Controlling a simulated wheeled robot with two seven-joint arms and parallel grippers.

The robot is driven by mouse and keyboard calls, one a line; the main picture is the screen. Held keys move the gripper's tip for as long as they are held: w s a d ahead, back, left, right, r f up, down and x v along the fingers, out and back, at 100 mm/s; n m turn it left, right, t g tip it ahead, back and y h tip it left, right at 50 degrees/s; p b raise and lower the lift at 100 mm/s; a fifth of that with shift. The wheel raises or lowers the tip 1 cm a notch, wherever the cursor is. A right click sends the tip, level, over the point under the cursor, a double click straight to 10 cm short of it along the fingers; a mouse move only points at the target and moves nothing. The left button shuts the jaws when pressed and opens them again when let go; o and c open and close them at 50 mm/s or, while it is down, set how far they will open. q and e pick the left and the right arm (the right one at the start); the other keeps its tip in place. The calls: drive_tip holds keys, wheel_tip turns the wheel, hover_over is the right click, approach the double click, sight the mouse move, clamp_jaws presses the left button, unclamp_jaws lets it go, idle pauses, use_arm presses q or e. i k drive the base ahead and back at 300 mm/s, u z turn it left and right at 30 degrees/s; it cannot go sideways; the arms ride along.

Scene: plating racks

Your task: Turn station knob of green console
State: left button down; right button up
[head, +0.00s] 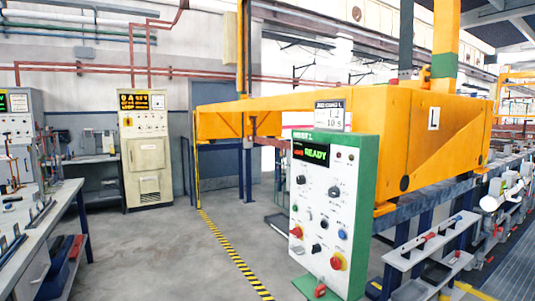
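The green console (368,200) stands upright right of the middle in the head view. Its pale front panel faces me and carries a small dark screen (311,152) with "READY" in green. Below the screen are a dark knob (301,180) at upper left and another dark knob (334,191) at upper right. Lower down are a red knob (297,232), a blue button or knob (342,234), a black one (317,248) and a red one (336,262). The labels are too small to read, so I cannot tell which is the station knob. Neither gripper is in view.
A large orange hoist (400,140) stands behind the console. A cream cabinet (148,155) stands at the back left, and a workbench (45,220) with tools at the left. Racks and a shelf (430,240) are at the right. Grey floor (190,260) with yellow-black tape is clear before the console.

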sight(300, 179)
drive_tip(key=i, duration=0.9)
drive_tip(key=z, duration=0.65)
